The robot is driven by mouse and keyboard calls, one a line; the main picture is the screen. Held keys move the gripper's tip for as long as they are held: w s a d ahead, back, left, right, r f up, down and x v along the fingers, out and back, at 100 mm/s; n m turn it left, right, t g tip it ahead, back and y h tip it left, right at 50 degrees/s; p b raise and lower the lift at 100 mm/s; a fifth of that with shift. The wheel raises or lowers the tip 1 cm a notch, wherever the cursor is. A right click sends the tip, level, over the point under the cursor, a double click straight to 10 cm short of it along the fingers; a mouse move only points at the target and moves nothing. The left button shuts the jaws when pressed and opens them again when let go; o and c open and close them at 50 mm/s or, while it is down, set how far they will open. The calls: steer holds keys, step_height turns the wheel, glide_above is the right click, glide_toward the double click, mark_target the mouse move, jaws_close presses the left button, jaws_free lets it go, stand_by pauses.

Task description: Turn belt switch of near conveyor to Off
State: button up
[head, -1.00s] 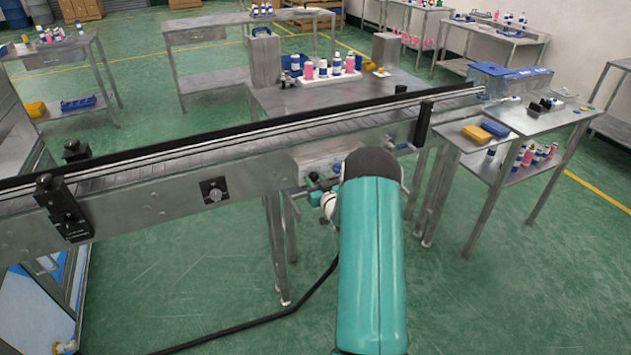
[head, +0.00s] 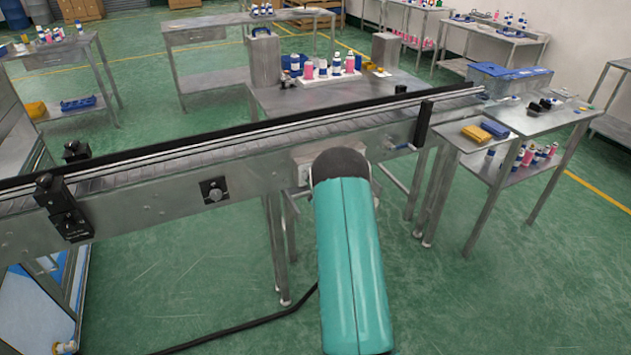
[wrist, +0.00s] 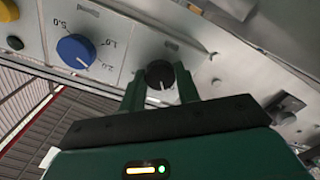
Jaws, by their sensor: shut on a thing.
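The near conveyor (head: 255,165) runs across the head view. In the wrist view its control panel (wrist: 112,50) shows a round black knob (wrist: 159,74) with a white pointer mark. My gripper (wrist: 160,80) is shut on this black knob, one finger on each side. I cannot read any label at the knob, so its setting is unclear. A blue dial (wrist: 75,50) with printed numbers sits to its left on the same panel. In the head view my arm hides my gripper and most of the panel.
A yellow knob (wrist: 8,10) is at the left edge of the wrist view. A steel table with bottles (head: 325,100) stands behind the conveyor. Green floor in front is clear apart from a black cable (head: 250,325).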

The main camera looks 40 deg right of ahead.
steer(key=shift+n, duration=1.3)
steer(key=o, duration=1)
steer(key=shift+s, duration=0.1)
steer(key=v, duration=1.3)
steer(key=shift+s+a, duration=0.15)
steer(key=shift+s, duration=0.15)
